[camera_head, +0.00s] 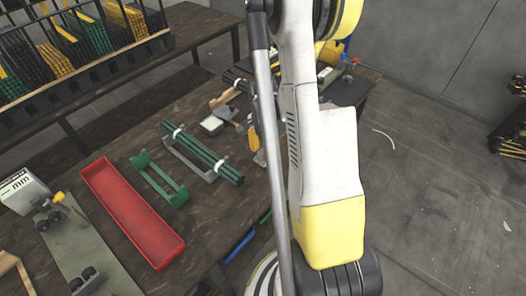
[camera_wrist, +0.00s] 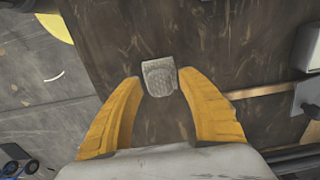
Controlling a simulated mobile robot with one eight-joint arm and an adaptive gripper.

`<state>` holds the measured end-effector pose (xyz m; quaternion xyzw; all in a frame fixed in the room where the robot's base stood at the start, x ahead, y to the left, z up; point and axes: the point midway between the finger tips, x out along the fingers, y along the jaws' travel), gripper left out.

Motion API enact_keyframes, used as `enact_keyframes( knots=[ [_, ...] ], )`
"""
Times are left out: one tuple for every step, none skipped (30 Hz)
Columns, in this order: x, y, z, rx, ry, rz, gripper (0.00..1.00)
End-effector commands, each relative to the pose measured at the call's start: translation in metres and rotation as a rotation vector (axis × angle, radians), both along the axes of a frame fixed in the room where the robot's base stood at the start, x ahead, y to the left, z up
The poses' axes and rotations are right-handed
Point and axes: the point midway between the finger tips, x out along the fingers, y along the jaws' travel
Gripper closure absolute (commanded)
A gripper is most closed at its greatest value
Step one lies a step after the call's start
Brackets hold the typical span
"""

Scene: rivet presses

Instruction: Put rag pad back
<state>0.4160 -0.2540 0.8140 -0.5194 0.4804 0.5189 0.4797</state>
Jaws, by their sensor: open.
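A small grey, woven-looking pad, which appears to be the rag pad (camera_wrist: 159,74), lies on the dark wooden bench in the wrist view. My gripper (camera_wrist: 160,88) is open, with its two yellow fingers spread. The pad shows between the fingertips, near their ends. I cannot tell how high the fingers are above it, and I see no contact. In the head view my arm covers this part of the bench. Only a yellow bit of what looks like my gripper (camera_head: 257,157) shows beside the arm, and I cannot make out the pad there.
On the bench (camera_head: 120,150) are a red tray (camera_head: 130,213), a green bracket (camera_head: 160,179), green rods on a grey holder (camera_head: 203,152) and a white-topped block (camera_head: 212,124). A wooden handle (camera_wrist: 258,91) lies right of the fingers. A rack of bins (camera_head: 85,45) stands upper left.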

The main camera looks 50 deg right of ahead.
Motion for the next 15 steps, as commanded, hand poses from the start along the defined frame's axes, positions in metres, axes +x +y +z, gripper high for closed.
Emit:
enact_keyframes(
  knots=[
    [0.0,0.0,0.002,0.0,0.0,0.0,0.54],
    [0.0,0.0,0.004,0.0,0.0,0.0,0.54],
    [0.0,0.0,0.008,0.0,0.0,0.0,0.54],
    [0.0,0.0,0.013,0.0,0.0,0.0,0.54],
    [0.0,0.0,0.019,0.0,0.0,0.0,0.54],
    [0.0,0.0,0.027,0.0,0.0,0.0,0.54],
    [0.0,0.0,0.034,0.0,0.0,0.0,0.54],
    [0.0,0.0,0.041,0.0,0.0,0.0,0.54],
    [0.0,0.0,0.051,0.0,0.0,0.0,0.54],
    [0.0,0.0,0.059,0.0,0.0,0.0,0.54],
    [0.0,0.0,0.066,0.0,0.0,0.0,0.54],
    [0.0,0.0,0.075,0.0,0.0,0.0,0.54],
    [-0.001,0.0,0.082,0.0,0.0,0.0,0.54],
    [0.0,0.0,0.088,0.0,0.0,0.0,0.54],
    [0.0,0.0,0.095,0.0,0.0,0.0,0.54]
  ],
)
